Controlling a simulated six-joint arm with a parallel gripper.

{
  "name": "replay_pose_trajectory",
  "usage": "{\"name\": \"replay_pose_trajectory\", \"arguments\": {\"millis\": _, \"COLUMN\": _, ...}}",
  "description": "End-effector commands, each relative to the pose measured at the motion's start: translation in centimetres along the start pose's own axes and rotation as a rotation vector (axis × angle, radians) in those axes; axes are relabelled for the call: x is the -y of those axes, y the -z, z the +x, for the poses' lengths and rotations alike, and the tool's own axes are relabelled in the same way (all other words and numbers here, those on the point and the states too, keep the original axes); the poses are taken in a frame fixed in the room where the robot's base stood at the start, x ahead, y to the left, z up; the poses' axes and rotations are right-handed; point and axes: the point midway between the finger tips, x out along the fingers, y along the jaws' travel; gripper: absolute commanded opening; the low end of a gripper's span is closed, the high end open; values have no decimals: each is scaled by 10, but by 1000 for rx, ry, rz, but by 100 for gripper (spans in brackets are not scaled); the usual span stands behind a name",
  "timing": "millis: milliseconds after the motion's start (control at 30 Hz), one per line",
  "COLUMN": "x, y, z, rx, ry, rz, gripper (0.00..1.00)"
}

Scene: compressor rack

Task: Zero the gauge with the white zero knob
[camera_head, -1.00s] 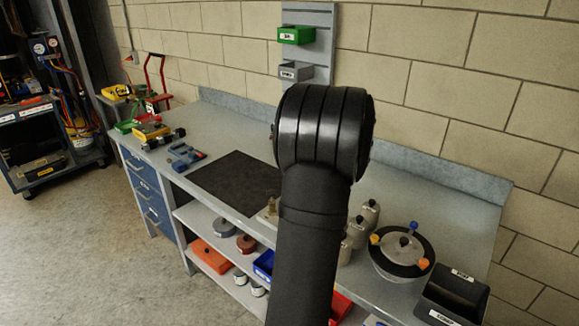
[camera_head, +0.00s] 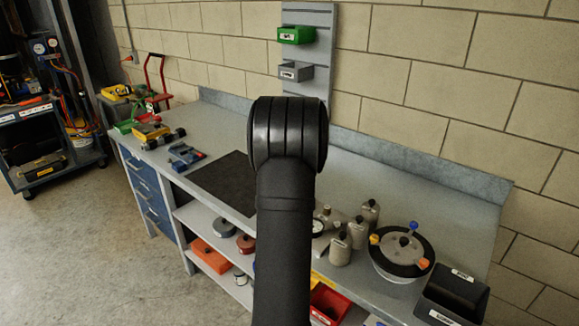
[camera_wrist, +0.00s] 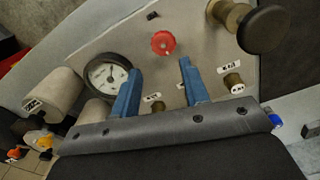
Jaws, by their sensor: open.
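In the wrist view a round white-faced gauge (camera_wrist: 106,74) with a dark needle is set in a pale grey panel (camera_wrist: 195,95). In the head view the gauge (camera_head: 318,226) shows just right of my arm. A red knob (camera_wrist: 163,43) and a large black knob on a brass stem (camera_wrist: 263,29) are on the panel, with small brass fittings (camera_wrist: 232,80) beside white labels. I cannot pick out a white zero knob. My gripper (camera_wrist: 160,67) has its blue fingers apart over the panel, nothing between them, the left finger near the gauge. My arm hides it in the head view.
Grey bottles (camera_head: 340,250) stand right of the gauge. Blue clamp-like tools (camera_head: 184,155) lie left of a dark mat (camera_head: 222,182). The back of the bench is mostly clear.

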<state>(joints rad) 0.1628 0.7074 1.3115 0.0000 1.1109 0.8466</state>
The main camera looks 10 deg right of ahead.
Motion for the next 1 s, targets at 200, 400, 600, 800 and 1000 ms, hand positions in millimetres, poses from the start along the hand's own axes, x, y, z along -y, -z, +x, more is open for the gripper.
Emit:
{"name": "replay_pose_trajectory", "arguments": {"millis": 200, "x": 10, "y": -22, "z": 32, "rx": 10, "ry": -10, "rz": -123, "gripper": 41}}
{"name": "replay_pose_trajectory", "arguments": {"millis": 400, "x": 10, "y": -20, "z": 29, "rx": 9, "ry": -7, "rz": -318, "gripper": 41}}
{"name": "replay_pose_trajectory", "arguments": {"millis": 600, "x": 9, "y": -20, "z": 29, "rx": 10, "ry": -7, "rz": -514, "gripper": 41}}
{"name": "replay_pose_trajectory", "arguments": {"millis": 800, "x": 9, "y": -20, "z": 29, "rx": 11, "ry": -6, "rz": -710, "gripper": 41}}
{"name": "replay_pose_trajectory", "arguments": {"millis": 1000, "x": 9, "y": -20, "z": 29, "rx": 11, "ry": -5, "rz": -906, "gripper": 41}}
